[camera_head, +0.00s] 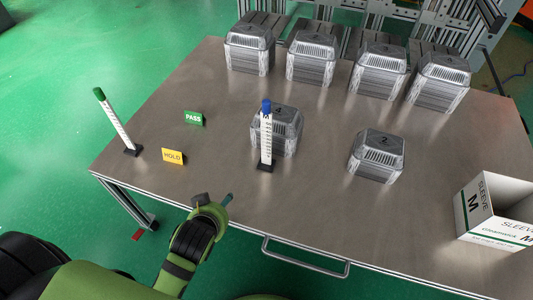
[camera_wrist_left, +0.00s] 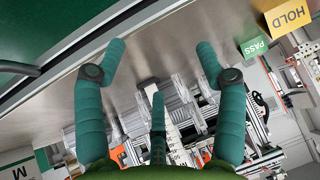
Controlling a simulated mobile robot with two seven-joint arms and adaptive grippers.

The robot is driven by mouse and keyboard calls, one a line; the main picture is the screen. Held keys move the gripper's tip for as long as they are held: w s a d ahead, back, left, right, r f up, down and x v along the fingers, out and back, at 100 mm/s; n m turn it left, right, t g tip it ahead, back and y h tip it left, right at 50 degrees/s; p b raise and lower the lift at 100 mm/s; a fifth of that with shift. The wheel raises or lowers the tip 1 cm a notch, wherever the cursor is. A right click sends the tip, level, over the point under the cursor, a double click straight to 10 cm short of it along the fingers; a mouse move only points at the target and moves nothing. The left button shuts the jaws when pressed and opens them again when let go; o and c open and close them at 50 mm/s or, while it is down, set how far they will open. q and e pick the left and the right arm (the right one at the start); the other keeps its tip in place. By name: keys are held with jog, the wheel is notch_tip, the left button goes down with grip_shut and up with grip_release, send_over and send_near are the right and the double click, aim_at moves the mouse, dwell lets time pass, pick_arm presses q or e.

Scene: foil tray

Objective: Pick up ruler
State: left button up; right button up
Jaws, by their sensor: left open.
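A white ruler with dark marks and a blue top (camera_head: 266,138) stands upright on a dark base near the middle of the table. A second white ruler with a green top (camera_head: 117,124) stands on a dark base, leaning slightly, at the table's left. My left gripper (camera_head: 228,199) is at the table's front edge, in front of and left of the blue-topped ruler, apart from both. In the left wrist view its teal fingers (camera_wrist_left: 160,58) are spread and empty. A white marked strip (camera_wrist_left: 174,138) shows behind the lower finger; I cannot tell which ruler it is.
Green PASS (camera_head: 194,118) and yellow HOLD (camera_head: 173,156) signs stand between the rulers. A grey numbered block (camera_head: 288,122) is right behind the blue-topped ruler, another (camera_head: 377,155) to its right. Several more line the back. An open white SLEEVE box (camera_head: 481,219) sits at right.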

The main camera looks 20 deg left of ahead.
pick_arm(q)
jog(key=w+r+n+t+y, duration=0.1)
jog(key=w+r+t, duration=0.4)
jog(key=w, duration=0.4)
jog(key=m+t+h, duration=0.2)
jog(key=t+h, duration=0.2)
jog(key=t, duration=0.1)
send_near(269, 135)
jog(key=w, duration=0.4)
jog(key=shift+w+d+r, duration=0.2)
jog(key=shift+d+r, duration=0.1)
jog(key=shift+d, duration=0.05)
jog(key=w, duration=0.6)
jog(key=shift+a+f, duration=0.1)
jog(key=shift+f, duration=0.15)
grip_shut()
